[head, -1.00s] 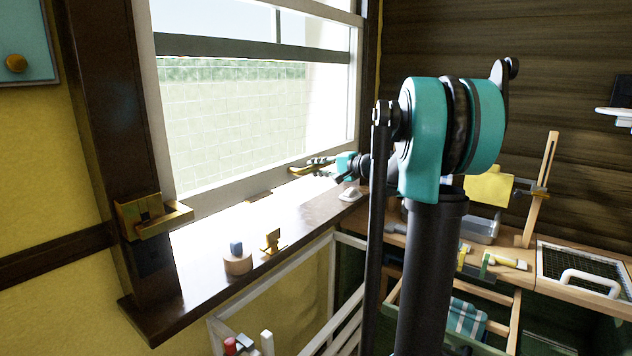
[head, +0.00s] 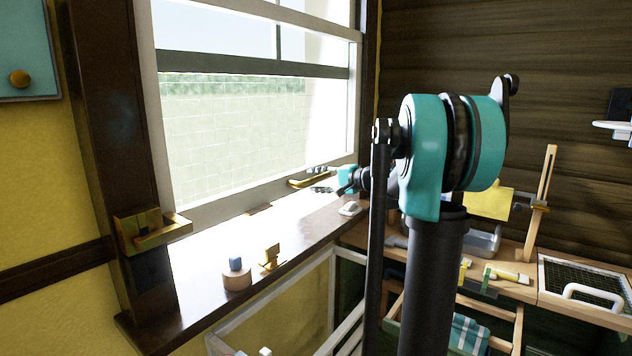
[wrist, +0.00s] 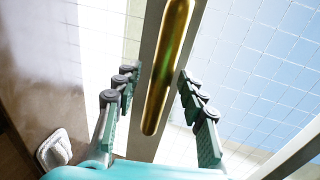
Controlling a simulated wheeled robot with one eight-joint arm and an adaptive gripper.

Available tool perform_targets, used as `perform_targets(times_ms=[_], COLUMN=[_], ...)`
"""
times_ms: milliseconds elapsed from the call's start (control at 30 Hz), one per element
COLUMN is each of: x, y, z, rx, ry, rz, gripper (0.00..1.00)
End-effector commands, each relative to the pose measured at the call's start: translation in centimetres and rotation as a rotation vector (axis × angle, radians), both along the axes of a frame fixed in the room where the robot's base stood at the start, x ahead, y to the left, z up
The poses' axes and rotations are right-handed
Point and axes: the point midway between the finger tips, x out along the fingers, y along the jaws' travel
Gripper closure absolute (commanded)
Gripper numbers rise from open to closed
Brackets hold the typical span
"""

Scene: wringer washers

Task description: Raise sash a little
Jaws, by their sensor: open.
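The lower window sash is a white frame (head: 235,205) around clear glass, with its bottom rail close to the sill at the left of the head view. A long brass handle (head: 310,182) sits on the bottom rail toward its right end; it also shows in the wrist view (wrist: 166,65). My gripper (head: 320,180) is open at this handle. In the wrist view my gripper (wrist: 154,95) has one finger on each side of the brass bar, with gaps visible between bar and fingers. The handle's near end lies between the fingertips. I see no clear contact.
A brass bracket (head: 150,228) juts from the left window post. A cluttered wooden bench (head: 505,290) stands at right.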

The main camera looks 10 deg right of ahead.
Motion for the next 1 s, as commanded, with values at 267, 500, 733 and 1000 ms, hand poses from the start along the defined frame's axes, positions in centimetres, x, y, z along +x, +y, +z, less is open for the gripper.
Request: perform_targets(times_ms=[267, 500, 733, 1000], x=[-3.3, -6.4, -7.9, -8.0], y=[-3.4, -6.5, -7.9, -8.0], z=[0.9, 1.8, 2.2, 2.3], rx=[0.000, 0.001, 0.001, 0.001], ry=[0.000, -0.001, 0.000, -0.001], rz=[-0.005, -0.004, -0.002, 0.000], gripper=[0.59, 0.59, 0.59, 0.59])
